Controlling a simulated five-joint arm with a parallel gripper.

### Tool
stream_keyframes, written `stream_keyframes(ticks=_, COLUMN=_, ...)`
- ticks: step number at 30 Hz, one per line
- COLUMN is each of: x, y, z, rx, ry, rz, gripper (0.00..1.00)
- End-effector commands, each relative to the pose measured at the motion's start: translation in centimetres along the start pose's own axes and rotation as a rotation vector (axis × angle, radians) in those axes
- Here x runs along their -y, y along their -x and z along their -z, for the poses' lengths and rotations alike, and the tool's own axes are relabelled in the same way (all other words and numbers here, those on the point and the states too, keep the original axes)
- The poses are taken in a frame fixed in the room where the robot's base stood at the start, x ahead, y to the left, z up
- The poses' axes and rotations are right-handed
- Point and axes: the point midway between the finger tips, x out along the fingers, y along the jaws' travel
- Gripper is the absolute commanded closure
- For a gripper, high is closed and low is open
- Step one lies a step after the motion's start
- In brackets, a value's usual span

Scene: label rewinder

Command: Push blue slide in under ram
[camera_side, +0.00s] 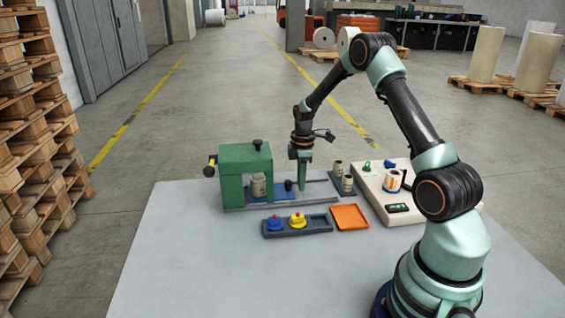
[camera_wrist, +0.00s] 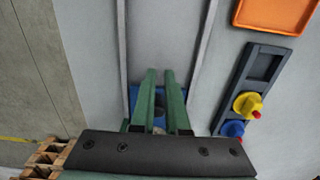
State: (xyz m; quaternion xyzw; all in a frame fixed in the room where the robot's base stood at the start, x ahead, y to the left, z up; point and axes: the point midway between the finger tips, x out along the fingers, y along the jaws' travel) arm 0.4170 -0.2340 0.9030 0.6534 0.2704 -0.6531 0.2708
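The blue slide (camera_side: 284,194) lies between two rails at the foot of the green press housing (camera_side: 240,170), its left part running into the housing. A small black knob (camera_side: 288,185) stands on it. A pale cylinder (camera_side: 258,186) sits inside the housing; the ram is not clearly seen. My gripper (camera_side: 302,186) points down just right of the knob, over the slide's right end. In the wrist view, my gripper's green fingers (camera_wrist: 160,72) have a narrow gap between them with nothing held. The blue slide (camera_wrist: 159,92) shows behind them. Whether the fingers touch the slide is unclear.
A dark tray (camera_side: 315,226) with a blue piece (camera_side: 275,223) and a yellow piece (camera_side: 298,220) lies in front, beside an orange tray (camera_side: 350,216). Pale cylinders (camera_side: 347,183) stand behind right. A cream panel (camera_side: 405,215) lies right. The table's front left is clear.

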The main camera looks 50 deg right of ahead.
Motion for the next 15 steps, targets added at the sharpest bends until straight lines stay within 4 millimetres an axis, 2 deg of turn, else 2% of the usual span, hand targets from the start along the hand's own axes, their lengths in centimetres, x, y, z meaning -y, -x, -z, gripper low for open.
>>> stream_keyframes(ticks=5, x=0.0, y=0.5, z=-0.2, rx=0.000, ry=0.001, rz=-0.001, gripper=0.88)
stream_keyframes(ticks=15, x=0.0, y=3.5, z=-0.1, rx=0.000, ry=0.000, rz=-0.001, gripper=0.88)
